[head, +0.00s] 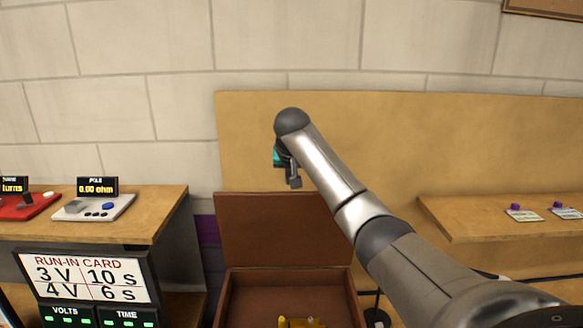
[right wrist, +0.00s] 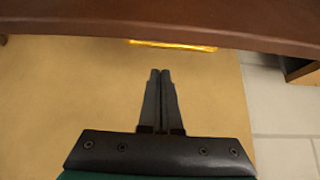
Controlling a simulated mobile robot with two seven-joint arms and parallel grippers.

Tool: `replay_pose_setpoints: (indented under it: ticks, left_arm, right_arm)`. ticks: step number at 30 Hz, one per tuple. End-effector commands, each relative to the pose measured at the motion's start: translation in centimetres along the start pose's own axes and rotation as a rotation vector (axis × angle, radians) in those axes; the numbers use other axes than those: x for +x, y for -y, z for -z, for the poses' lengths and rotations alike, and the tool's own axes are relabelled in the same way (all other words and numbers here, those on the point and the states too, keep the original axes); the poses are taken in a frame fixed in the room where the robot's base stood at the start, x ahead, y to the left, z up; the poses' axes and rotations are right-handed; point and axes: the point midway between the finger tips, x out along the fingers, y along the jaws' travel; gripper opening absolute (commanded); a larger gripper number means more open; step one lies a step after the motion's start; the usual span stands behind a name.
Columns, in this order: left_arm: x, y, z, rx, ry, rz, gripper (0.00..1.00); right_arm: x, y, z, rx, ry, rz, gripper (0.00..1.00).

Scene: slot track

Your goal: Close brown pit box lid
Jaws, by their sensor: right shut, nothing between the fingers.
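The brown pit box (head: 224,300) is at the bottom centre of the head view, cut off by the lower edge. Its lid (head: 275,232) stands open, raised at the back of the box. My right gripper (head: 295,182) is above the lid's top edge and appears apart from it. In the right wrist view its two fingers (right wrist: 160,74) are shut together with nothing between them. A brown band (right wrist: 160,25), apparently part of the box or lid, crosses the top of that view beyond the fingertips. My left gripper is not in view.
A yellow object (head: 300,323) lies in the box. A wooden bench (head: 160,215) with small meters is at left, above a run-in card sign (head: 85,280). A wooden shelf (head: 480,228) with small cards is at right. A tan panel (head: 400,130) stands behind.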

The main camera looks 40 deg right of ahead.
Motion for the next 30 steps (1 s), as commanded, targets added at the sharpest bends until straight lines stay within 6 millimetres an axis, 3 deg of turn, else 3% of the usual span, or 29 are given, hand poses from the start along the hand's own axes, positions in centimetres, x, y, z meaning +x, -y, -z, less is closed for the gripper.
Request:
replay_pose_setpoints:
  ticks: [12, 30]
  left_arm:
    - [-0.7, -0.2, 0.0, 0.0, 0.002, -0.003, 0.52]
    - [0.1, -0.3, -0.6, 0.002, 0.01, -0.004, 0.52]
  right_arm:
    - [-0.8, -0.1, -2.3, 0.0, 0.0, -0.001, 0.0]
    - [-0.5, -0.4, -2.3, -0.001, -0.044, -0.001, 0.0]
